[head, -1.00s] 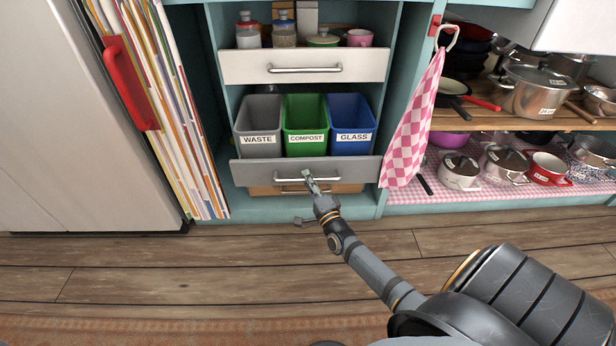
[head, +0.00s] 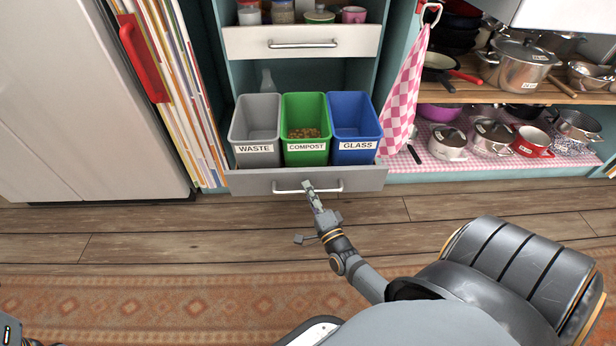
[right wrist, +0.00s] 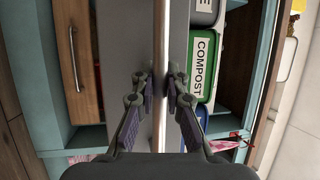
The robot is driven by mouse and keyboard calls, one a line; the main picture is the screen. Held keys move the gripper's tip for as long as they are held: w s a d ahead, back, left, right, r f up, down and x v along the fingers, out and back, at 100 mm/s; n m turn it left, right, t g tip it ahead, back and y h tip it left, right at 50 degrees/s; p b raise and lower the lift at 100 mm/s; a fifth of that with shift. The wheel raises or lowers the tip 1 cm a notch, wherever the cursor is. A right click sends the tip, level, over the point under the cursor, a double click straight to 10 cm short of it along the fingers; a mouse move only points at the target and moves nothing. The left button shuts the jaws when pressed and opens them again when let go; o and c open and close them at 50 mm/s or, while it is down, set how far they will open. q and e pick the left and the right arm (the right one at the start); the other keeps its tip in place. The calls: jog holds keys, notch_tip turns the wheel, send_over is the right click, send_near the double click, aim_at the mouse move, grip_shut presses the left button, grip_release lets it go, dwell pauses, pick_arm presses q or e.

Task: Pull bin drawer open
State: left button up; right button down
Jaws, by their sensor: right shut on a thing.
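The bin drawer (head: 250,184) stands pulled out from the cabinet. It has a grey front and holds a grey WASTE bin (head: 255,130), a green COMPOST bin (head: 305,115) and a blue GLASS bin (head: 354,115). Brown bits lie in the green bin. My right gripper (head: 309,188) is at the middle of the drawer's metal handle (head: 335,187). In the right wrist view its fingers (right wrist: 161,82) are closed around the handle bar (right wrist: 159,35). The COMPOST label (right wrist: 200,68) shows beyond the drawer front.
An upper drawer (head: 300,41) above the bins is closed. A pink checked towel (head: 405,95) hangs just right of the bin drawer. Pan shelves (head: 490,92) stand at the right. Wooden floor (head: 150,235) in front is clear, with a patterned rug (head: 180,305) nearer me.

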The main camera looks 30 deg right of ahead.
jog(key=s+a+p, duration=0.1)
jog(key=s+a, duration=0.2)
jog(key=s, duration=0.2)
jog(key=shift+s+a, duration=0.2)
jog(key=shift+s, duration=0.05)
jog(key=c, duration=1.3)
grip_release()
jog(key=shift+c, duration=0.2)
jog(key=v, duration=1.2)
jog(key=shift+d, duration=0.1)
